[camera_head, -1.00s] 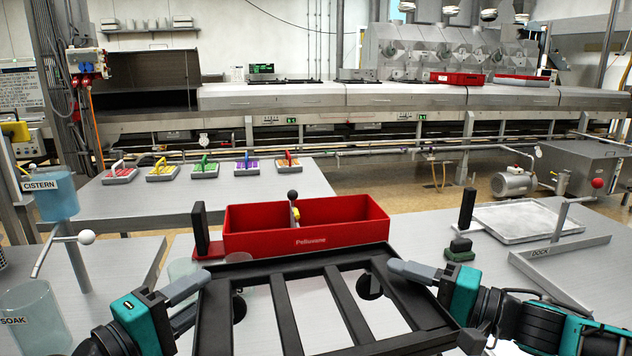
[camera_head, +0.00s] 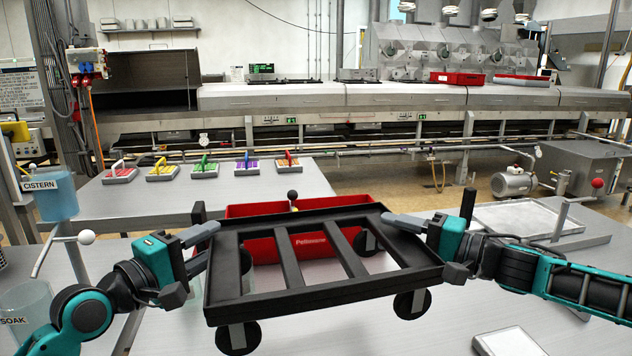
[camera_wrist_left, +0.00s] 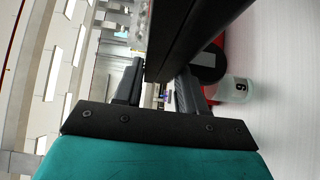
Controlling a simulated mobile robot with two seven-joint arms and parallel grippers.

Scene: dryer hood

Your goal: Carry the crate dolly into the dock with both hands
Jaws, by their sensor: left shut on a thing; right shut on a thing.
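The black crate dolly (camera_head: 318,214), an open slatted frame with casters, hangs above the table in the head view, its wheels clear of the surface. My left gripper (camera_head: 205,240) is shut on its left side rail. My right gripper (camera_head: 408,224) is shut on its right side rail. The left wrist view shows the dolly's dark rail (camera_wrist_left: 190,42) between the left fingers (camera_wrist_left: 160,88). The dock (camera_head: 560,240), a grey bracket beside a pale tray, is at the right, partly hidden behind my right arm.
A red crate (camera_head: 270,208) stands behind the dolly, partly hidden by it. The cistern (camera_head: 52,200) and a clear soak beaker (camera_head: 28,300) are at the left. Several small coloured carriers sit on the back table.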

